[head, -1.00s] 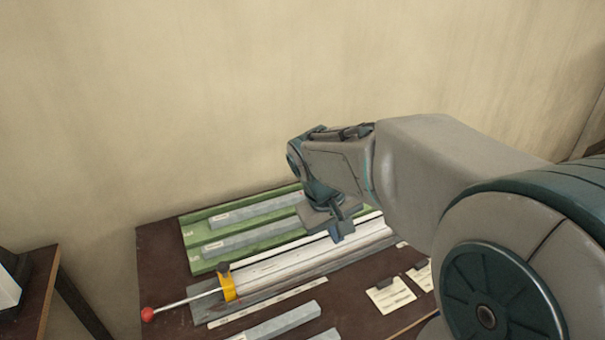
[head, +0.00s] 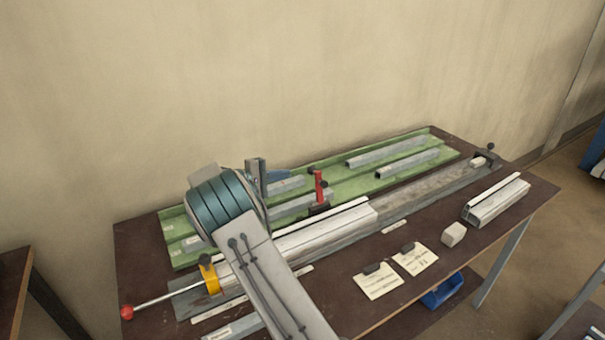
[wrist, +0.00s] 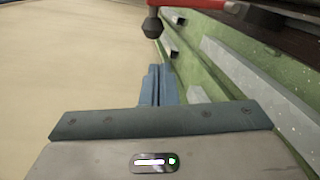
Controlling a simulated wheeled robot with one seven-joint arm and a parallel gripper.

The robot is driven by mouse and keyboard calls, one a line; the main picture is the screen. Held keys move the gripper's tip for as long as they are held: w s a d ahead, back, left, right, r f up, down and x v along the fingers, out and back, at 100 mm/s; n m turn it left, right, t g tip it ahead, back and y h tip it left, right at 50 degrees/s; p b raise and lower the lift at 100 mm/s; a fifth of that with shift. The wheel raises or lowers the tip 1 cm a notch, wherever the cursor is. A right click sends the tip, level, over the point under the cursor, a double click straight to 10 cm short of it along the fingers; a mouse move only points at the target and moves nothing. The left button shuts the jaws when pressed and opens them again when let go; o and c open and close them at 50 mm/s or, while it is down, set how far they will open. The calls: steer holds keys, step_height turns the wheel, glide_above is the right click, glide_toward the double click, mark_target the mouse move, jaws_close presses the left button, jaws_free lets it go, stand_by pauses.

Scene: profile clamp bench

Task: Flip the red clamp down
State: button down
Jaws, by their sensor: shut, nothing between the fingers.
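The red clamp (head: 319,190) stands upright on a dark base behind the pale profile (head: 345,222), in the middle of the bench. In the wrist view its red bar (wrist: 188,4) crosses the top edge, with a black rubber tip (wrist: 152,24) hanging from it. My gripper (head: 285,174) is to the left of the clamp in the head view, above the green tray. Its blue fingers (wrist: 160,72) are closed together and empty, pointing towards the clamp. They appear apart from the clamp. My arm hides part of the profile.
A green tray (head: 434,134) with several grey bars lies along the wall. A yellow bracket (head: 209,277) with a red-ball rod (head: 127,312) is at the left. Note cards (head: 377,283), a small block (head: 453,234) and a short profile (head: 495,203) lie at the front and right.

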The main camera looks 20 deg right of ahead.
mark_target(318, 186)
steer(key=shift+w+a+f+n+t+h, duration=0.2)
steer(key=shift+w+a+f+t+h, duration=0.1)
steer(key=shift+w+a+f, duration=0.25)
steer(key=shift+w+a+f+n+t+h, duration=0.2)
steer(key=shift+w+a+f+t+h, duration=0.1)
steer(key=shift+w+a, duration=0.35)
steer(key=shift+d, duration=0.2)
steer(key=s+d+r+p, duration=0.1)
steer(key=d+p, duration=0.3)
steer(key=d, duration=0.5)
steer(key=shift+s, duration=0.25)
steer(key=shift+s+b, duration=0.1)
steer(key=shift+b, duration=0.3)
steer(key=shift+s+d+r+m+b, duration=0.1)
steer(key=shift+r+m+b, duration=0.1)
steer(key=shift+m+b, duration=0.15)
